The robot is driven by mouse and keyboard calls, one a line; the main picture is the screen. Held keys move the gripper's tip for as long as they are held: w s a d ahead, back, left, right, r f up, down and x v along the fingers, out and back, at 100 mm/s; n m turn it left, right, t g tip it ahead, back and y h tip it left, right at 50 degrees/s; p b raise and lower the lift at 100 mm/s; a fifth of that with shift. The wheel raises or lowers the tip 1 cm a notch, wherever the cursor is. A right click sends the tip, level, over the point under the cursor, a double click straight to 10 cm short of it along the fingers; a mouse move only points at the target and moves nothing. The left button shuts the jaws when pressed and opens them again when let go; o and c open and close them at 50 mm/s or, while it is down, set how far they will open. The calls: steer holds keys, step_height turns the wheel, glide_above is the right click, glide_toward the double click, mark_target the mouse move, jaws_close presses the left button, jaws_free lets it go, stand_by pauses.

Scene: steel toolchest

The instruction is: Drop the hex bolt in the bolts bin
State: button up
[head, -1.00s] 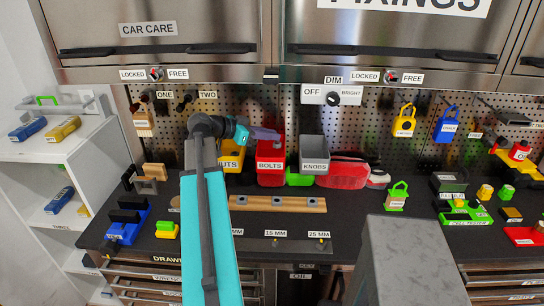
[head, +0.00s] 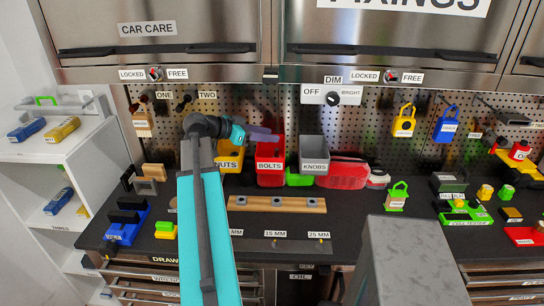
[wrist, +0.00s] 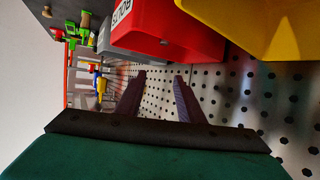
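The red bolts bin (head: 270,180) stands on the back of the bench, between the yellow nuts bin (head: 230,153) and the grey knobs bin (head: 314,150). My gripper (head: 275,138) is at the bolts bin's upper part in the head view. In the wrist view the gripper's two dark fingers (wrist: 160,77) are apart with nothing seen between them. The red bolts bin (wrist: 175,32) shows beside the fingertips there, and the yellow bin (wrist: 262,25) at the upper right.
A perforated back panel (wrist: 235,95) is close to the fingers. A wooden block (head: 277,204) with several fittings lies in front of the bins. A red pouch (head: 345,172) and a green piece (head: 299,179) sit near the knobs bin. Steel cupboards (head: 390,25) hang above.

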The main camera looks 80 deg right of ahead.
steer(key=b+v, duration=0.3)
steer(key=v, duration=0.8)
steer(key=shift+f, duration=0.15)
steer(key=shift+b+v, duration=0.4)
steer(key=shift+v, duration=0.5)
